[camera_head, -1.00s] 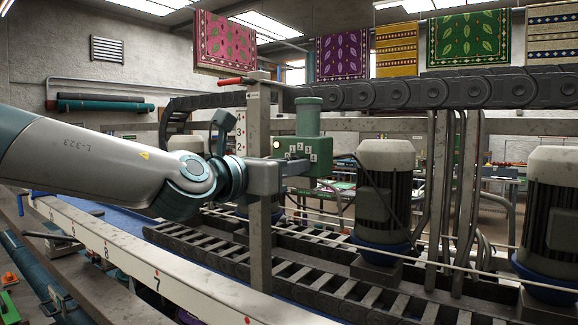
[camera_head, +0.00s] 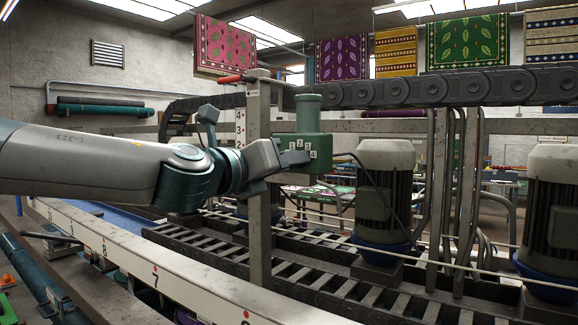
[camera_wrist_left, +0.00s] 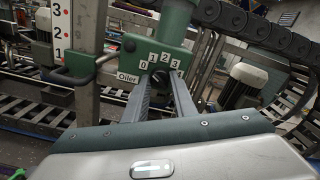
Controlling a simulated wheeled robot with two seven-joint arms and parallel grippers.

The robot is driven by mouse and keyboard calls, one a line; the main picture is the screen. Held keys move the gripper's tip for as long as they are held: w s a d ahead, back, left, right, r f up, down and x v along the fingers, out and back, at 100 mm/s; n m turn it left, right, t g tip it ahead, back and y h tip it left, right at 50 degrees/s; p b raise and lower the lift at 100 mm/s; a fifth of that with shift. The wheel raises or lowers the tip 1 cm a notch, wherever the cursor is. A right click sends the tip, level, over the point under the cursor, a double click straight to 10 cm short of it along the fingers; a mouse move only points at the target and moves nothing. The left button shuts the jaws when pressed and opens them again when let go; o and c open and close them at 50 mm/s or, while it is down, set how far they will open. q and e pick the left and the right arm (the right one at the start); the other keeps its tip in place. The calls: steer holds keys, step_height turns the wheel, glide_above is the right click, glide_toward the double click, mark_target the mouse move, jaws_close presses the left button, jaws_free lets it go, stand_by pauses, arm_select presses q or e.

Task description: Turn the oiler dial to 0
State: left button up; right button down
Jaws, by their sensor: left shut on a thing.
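The green oiler (camera_head: 308,118) is a box with a cylinder on top, fixed by the upright post. It also shows in the left wrist view (camera_wrist_left: 172,22), with an "Oiler" label and numbers 0 to 4 in an arc. The dial (camera_wrist_left: 161,74) sits below the numbers, mostly hidden between my fingertips. Its pointer is too small and covered to read. My left gripper (camera_head: 298,158) reaches the oiler's front face from the left, and its two fingers (camera_wrist_left: 161,84) are shut on the dial. My right gripper is out of view.
The grey post (camera_head: 259,220) with a red lever (camera_head: 235,79) stands close beside my left wrist. A bent dark handle (camera_wrist_left: 72,77) lies left of the oiler. Motors (camera_head: 384,190), a cable chain (camera_head: 420,90) and a white numbered rail (camera_head: 185,287) surround the spot.

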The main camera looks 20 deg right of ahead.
arm_select(q)
steer(key=shift+n, duration=1.1)
steer(key=o, duration=1)
steer(key=shift+o, duration=0.2)
steer(key=shift+s+a, duration=0.1)
